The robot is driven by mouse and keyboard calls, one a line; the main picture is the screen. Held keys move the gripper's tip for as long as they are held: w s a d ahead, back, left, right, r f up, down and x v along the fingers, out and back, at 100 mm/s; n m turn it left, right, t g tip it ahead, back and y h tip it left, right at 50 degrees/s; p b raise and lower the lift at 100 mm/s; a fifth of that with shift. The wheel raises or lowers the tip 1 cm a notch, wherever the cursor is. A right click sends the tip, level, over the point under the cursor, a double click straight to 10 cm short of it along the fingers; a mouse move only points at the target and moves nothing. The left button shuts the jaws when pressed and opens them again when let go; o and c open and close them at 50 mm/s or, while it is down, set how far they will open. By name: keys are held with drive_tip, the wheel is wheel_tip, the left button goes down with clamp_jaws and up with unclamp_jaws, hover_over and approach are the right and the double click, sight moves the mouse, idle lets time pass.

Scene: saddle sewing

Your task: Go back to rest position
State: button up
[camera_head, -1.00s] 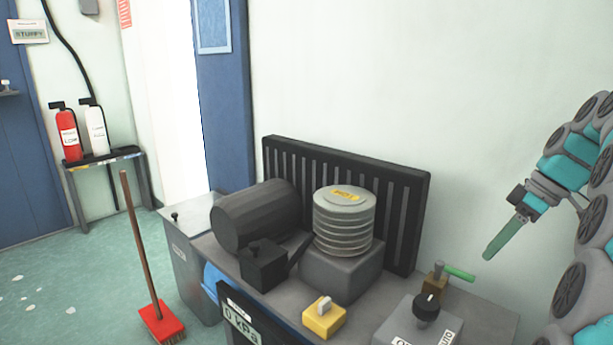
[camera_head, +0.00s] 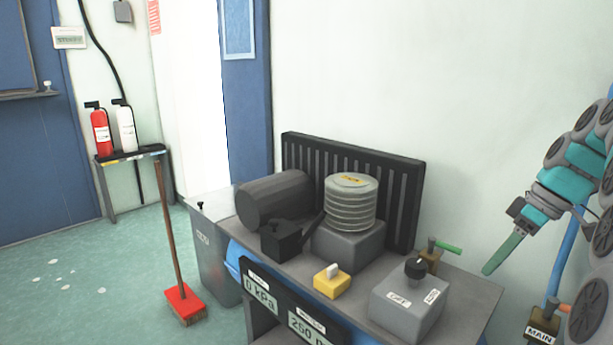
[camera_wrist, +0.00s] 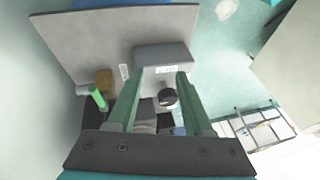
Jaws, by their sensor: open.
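My gripper (camera_head: 503,254) is at the right of the head view, held in the air right of the bench, its green fingers pointing down and left. In the wrist view my gripper (camera_wrist: 155,82) shows two green fingers spread apart with nothing held between them. Past the fingers is the grey control box with a black knob (camera_wrist: 166,55). The same control box (camera_head: 405,312) sits on the bench in the head view, left of and below the gripper.
The bench holds a green-handled valve (camera_head: 432,256), a yellow switch box (camera_head: 331,283) and a ribbed grey stack (camera_head: 350,203). A MAIN valve (camera_head: 543,322) is at lower right. A red broom (camera_head: 183,303) stands left.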

drive_tip(key=s+a+f+m+g+h, duration=0.1)
drive_tip(key=s+a+f+m, duration=0.15)
drive_tip(key=s+a, duration=0.45)
drive_tip(key=s+a+f+m+g+h, duration=0.1)
drive_tip(key=s+a+f, duration=0.3)
drive_tip(key=a, duration=0.6)
drive_tip(key=s+a+f+m+h, duration=0.1)
drive_tip(key=s+a+f+m, duration=0.1)
drive_tip(key=s+f, duration=0.3)
drive_tip(key=s+a+f+m+g+h, duration=0.1)
drive_tip(key=s+f, duration=0.4)
drive_tip(key=s, duration=0.7)
drive_tip(key=shift+a+m+h, duration=0.3)
drive_tip(key=shift+a+m, duration=0.25)
drive_tip(key=shift+a, duration=0.2)
drive_tip(key=shift+s, duration=0.1)
